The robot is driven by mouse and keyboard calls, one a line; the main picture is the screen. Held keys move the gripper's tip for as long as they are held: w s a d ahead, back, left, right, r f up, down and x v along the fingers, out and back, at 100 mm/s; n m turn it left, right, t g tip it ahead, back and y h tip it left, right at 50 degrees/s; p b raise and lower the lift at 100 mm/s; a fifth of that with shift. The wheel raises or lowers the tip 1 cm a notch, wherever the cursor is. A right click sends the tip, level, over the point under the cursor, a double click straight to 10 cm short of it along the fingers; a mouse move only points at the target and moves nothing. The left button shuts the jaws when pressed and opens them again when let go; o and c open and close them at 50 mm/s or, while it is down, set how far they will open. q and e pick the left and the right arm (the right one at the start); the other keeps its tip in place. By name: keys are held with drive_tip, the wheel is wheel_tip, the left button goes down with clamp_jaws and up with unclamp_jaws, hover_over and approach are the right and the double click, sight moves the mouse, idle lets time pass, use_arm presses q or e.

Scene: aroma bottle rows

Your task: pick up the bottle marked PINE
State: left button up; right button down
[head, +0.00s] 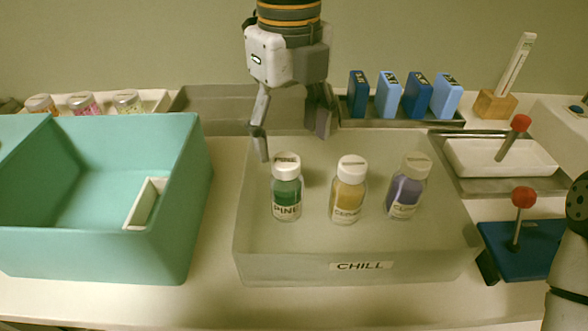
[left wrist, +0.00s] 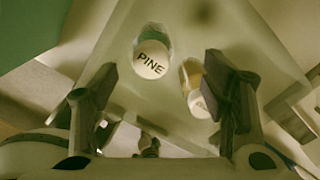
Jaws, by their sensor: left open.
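The bottle marked PINE (head: 286,190) is green with a white cap and stands upright at the left inside the pale CHILL tray (head: 290,266). In the left wrist view its white cap (left wrist: 151,60) reads PINE and shows between and beyond the fingers. My left gripper (head: 293,146) is open and empty, pointing down above and slightly behind the PINE bottle. In the left wrist view the fingers of the left gripper (left wrist: 150,84) are spread wide. A yellow bottle (head: 348,193) and a purple bottle (head: 405,190) stand to its right; their labels are hard to read.
A teal bin (head: 170,240) stands left of the tray. Behind are several blue blocks (head: 417,95) in a rack and small jars (head: 84,104). At the right are red-knobbed stands (head: 523,198) and a white slab (head: 480,157). The tray's front half is clear.

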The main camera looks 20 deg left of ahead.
sight(286, 185)
use_arm(q)
drive_tip(key=f, duration=0.6)
drive_tip(key=s+f, duration=0.1)
drive_tip(key=f, duration=0.2)
drive_tip(key=shift+a+f, duration=0.2)
drive_tip(key=shift+f, duration=0.15)
drive_tip(key=c, duration=1.4)
